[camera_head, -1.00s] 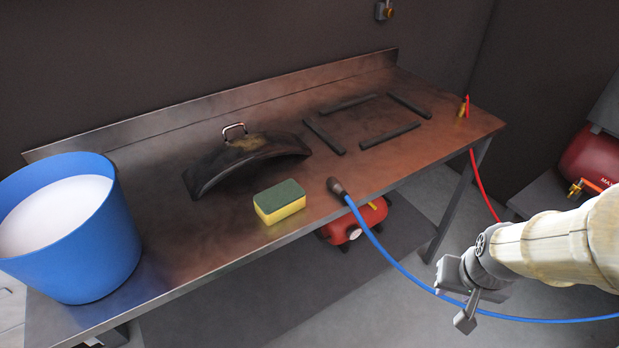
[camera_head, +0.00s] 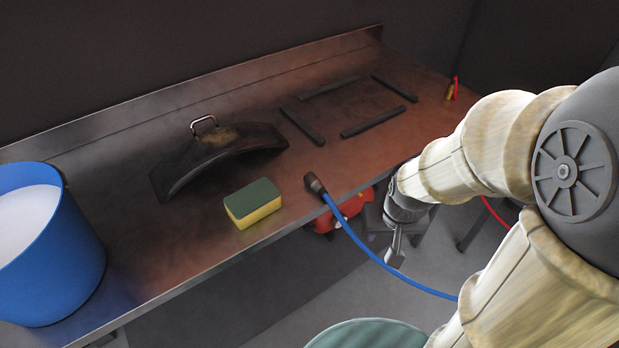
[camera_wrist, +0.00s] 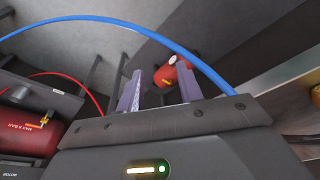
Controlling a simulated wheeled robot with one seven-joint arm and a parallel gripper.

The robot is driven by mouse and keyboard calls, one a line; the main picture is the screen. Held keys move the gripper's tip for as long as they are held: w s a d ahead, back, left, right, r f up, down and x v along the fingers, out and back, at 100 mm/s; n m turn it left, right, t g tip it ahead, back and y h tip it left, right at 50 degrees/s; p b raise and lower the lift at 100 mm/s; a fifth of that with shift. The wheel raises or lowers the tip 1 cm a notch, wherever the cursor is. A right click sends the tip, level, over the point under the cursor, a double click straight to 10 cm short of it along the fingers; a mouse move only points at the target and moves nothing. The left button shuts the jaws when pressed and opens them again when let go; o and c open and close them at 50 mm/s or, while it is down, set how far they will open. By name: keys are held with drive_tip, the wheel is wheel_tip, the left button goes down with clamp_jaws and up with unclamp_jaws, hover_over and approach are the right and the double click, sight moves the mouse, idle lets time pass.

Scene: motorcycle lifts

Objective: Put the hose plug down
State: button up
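The hose plug (camera_head: 315,186) is a dark fitting on the end of a blue hose (camera_head: 360,246). It lies on the metal workbench (camera_head: 225,265) near the front edge, right of the sponge, with the hose hanging over the edge. My gripper (camera_head: 395,257) is off the bench's front side, right of the plug and apart from it. In the wrist view my gripper (camera_wrist: 160,68) has its two fingers spread with nothing between them. The blue hose (camera_wrist: 130,24) arcs beyond the fingers there. I cannot clearly make out the plug in the wrist view.
A yellow-green sponge (camera_head: 252,204), a dark curved fender-like part (camera_head: 215,155) and a blue bucket (camera_head: 60,265) stand on the bench. Several dark bars (camera_head: 375,129) outline a rectangle at its right. A red compressor (camera_wrist: 173,73) sits below. A teal round surface (camera_head: 368,335) shows in front.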

drive_tip(key=shift+o, duration=1.1)
drive_tip(key=shift+s+d, duration=0.15)
drive_tip(key=shift+s, duration=0.1)
drive_tip(key=shift+o, duration=0.5)
drive_tip(key=shift+r, duration=0.25)
wheel_tip(320, 180, up, 21)
drive_tip(key=n+g+p, duration=0.3)
drive_tip(key=n+p, duration=0.4)
drive_tip(key=p, duration=1.8)
hover_over(314, 180)
drive_tip(key=shift+f, duration=0.15)
drive_tip(key=shift+f, duration=0.15)
wheel_tip(314, 180, down, 12)
drive_tip(key=p, duration=0.3)
